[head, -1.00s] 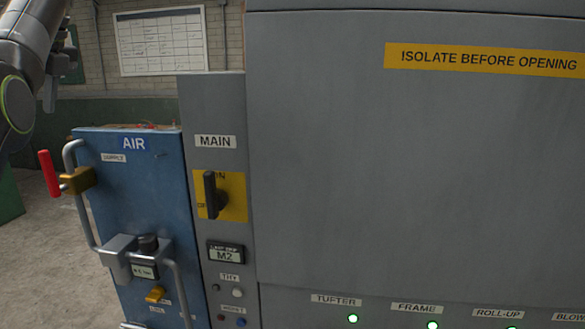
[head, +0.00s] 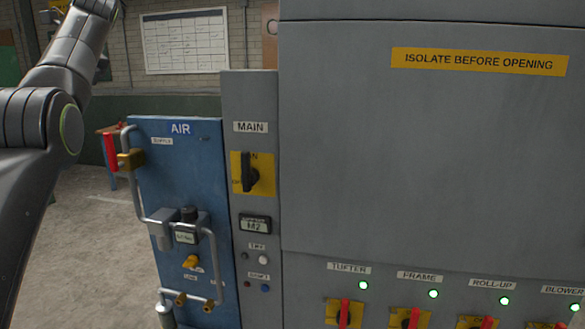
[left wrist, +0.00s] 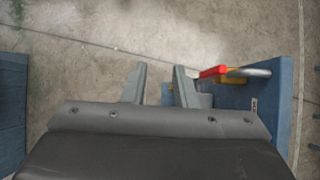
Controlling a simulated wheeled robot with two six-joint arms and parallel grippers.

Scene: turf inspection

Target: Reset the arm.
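My left arm (head: 62,110) rises along the left side of the head view, beside the blue AIR panel (head: 175,240). Its gripper cannot be made out there. In the left wrist view my left gripper (left wrist: 160,68) has its two fingers apart with only bare floor between the tips. The red valve handle (head: 110,152) stands nearly upright beside its brass body (head: 131,159) at the panel's upper left. It also shows in the left wrist view (left wrist: 212,72), just right of the right finger with a small gap in the picture. My right gripper is in neither view.
A grey cabinet (head: 400,160) fills the right side. It carries a black MAIN switch (head: 248,172) on a yellow plate and several switches with red handles, such as the TUFTER one (head: 345,313), under green lights. Pipes stick out from the blue panel. Concrete floor (head: 85,225) is open at left.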

